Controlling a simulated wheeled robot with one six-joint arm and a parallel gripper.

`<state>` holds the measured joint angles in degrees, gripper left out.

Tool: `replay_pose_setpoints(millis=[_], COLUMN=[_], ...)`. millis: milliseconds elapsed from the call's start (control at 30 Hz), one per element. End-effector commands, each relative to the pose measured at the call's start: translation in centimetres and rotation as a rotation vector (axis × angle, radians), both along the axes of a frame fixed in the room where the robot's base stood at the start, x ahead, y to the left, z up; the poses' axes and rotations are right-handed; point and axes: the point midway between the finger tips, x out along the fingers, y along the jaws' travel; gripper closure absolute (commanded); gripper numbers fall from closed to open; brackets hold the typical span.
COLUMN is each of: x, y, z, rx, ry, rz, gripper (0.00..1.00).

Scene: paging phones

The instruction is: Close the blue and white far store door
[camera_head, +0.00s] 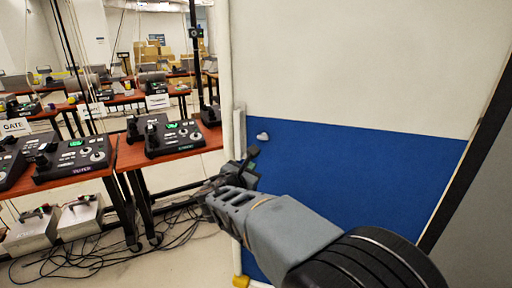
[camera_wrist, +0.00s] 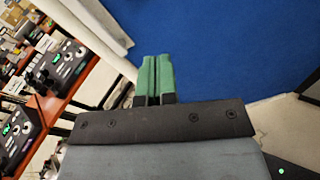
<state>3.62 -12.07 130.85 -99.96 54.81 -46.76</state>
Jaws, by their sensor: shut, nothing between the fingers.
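The blue and white door (camera_head: 350,170) fills the right half of the head view, white above and blue below. Its blue part also fills the top right of the wrist view (camera_wrist: 225,45). A pale upright bar (camera_head: 239,130) and a small light knob (camera_head: 263,137) show near its left edge. My gripper (camera_head: 228,178) is by that left edge, low in front of the blue part. In the wrist view its green fingers (camera_wrist: 155,75) are together and empty, with the blue panel beyond them. I cannot tell whether they touch the door.
Red-brown tables (camera_head: 170,150) with black phone consoles (camera_head: 172,137) stand at left. Black cables (camera_head: 90,245) lie on the floor below, near metal boxes (camera_head: 80,217). A dark strip (camera_head: 470,150) and grey surface border the door at right. A yellow foot (camera_head: 241,281) is at its lower left.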

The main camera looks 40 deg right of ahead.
Motion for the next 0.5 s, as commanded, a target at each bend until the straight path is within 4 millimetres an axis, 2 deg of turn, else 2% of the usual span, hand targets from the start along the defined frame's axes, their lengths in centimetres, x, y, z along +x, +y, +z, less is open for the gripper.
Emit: replay_pose_setpoints(millis=[100, 267, 500], x=[1.6, 2.8, 5.1], y=[0.2, 0.1, -2.6], z=[0.7, 1.4, 1.6], rx=[-0.151, -0.251, -0.268], ry=[0.069, 0.112, 0.121], rz=[0.064, 0.104, 0.110], gripper=[1.00, 1.00, 1.00])
